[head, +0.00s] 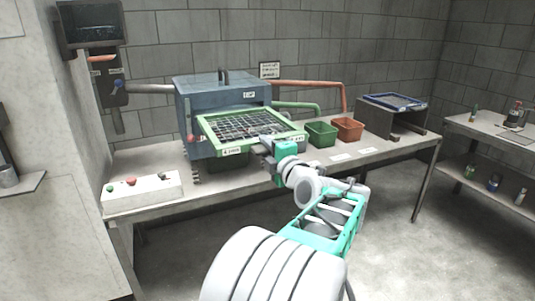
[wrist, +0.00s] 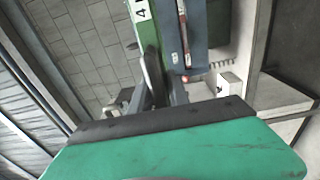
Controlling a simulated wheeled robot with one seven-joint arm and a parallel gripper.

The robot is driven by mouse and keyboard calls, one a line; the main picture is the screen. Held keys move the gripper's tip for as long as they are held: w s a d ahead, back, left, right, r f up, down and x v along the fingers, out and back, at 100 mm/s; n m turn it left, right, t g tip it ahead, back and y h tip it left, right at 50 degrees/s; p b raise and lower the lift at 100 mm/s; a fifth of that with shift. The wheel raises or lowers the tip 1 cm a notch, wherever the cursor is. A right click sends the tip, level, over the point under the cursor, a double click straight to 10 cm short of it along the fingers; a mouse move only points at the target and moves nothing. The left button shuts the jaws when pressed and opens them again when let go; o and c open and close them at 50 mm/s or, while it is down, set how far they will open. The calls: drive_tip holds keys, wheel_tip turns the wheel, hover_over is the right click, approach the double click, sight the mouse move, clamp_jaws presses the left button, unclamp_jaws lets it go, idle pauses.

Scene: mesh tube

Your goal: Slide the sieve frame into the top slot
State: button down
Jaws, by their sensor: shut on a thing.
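The green sieve frame (head: 206,130) with its dark mesh is in the middle of the head view, in front of the blue machine (head: 210,92). Its far part meets the machine's front, but how far it is in a slot is hidden. My gripper (head: 268,143) is shut on the frame's near right edge. In the wrist view the green frame edge (wrist: 147,35) with a "4" label runs up from my gripper (wrist: 158,88), beside the blue machine side (wrist: 197,30). The slot openings do not show clearly.
A green bin (head: 320,134) and an orange bin (head: 348,129) stand right of the frame. A dark stand (head: 398,121) holds a blue frame (head: 395,102). A control box (head: 143,191) sits at the bench's left. A side table is far right.

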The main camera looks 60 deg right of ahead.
sight(250, 129)
drive_tip(key=shift+b+x, duration=0.5)
drive_tip(key=shift+x, duration=1.5)
drive_tip(key=shift+r+b, duration=0.1)
drive_tip(key=shift+b, duration=1.95)
drive_tip(key=shift+r+b, duration=0.1)
drive_tip(key=shift+b, duration=0.3)
